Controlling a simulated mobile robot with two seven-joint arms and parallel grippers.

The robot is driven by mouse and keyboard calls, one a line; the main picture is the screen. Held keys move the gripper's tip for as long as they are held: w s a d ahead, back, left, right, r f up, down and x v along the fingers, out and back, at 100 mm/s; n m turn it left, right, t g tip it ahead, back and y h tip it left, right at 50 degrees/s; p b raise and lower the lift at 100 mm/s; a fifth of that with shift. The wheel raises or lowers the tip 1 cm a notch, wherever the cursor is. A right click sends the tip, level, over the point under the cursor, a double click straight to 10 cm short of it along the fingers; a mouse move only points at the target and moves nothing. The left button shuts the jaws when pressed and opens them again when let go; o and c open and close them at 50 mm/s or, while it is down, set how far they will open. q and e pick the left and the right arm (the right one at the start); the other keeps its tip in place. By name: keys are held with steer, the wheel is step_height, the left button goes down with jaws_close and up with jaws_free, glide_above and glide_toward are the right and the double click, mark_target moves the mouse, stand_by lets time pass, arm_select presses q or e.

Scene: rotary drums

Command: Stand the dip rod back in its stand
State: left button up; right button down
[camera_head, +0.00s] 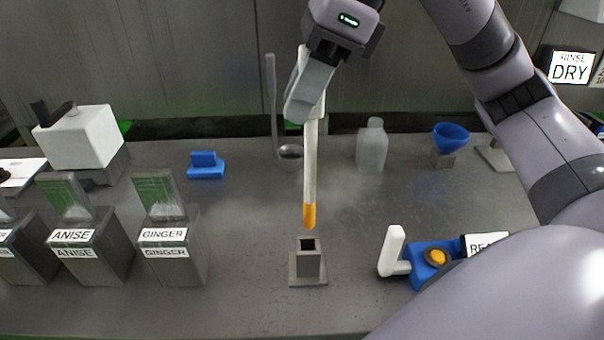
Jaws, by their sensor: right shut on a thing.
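The dip rod (310,165) is a white rod with an orange lower tip. It hangs nearly upright in the middle of the head view. My right gripper (309,95) is shut on its upper part. The stand (308,265) is a small grey square socket on a flat base, with a dark opening on top. The orange tip shows just above and in line with the opening, apart from it in the picture; the exact depth between them is hard to tell. My left gripper is not in view.
Grey bins labelled ANISE (97,245) and GINGER (175,250) stand at left. A blue device with a yellow button (436,257) and a white handle (393,251) is right of the stand. A clear bottle (372,147), blue funnel (450,135) and ladle (290,151) stand behind.

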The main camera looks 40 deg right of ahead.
step_height(320, 180, down, 11)
stand_by(0.4)
steer(key=shift+b, duration=0.3)
steer(key=shift+f, duration=0.15)
steer(key=c, duration=0.9)
jaws_free()
steer(key=v, duration=1.2)
steer(key=shift+a, duration=0.1)
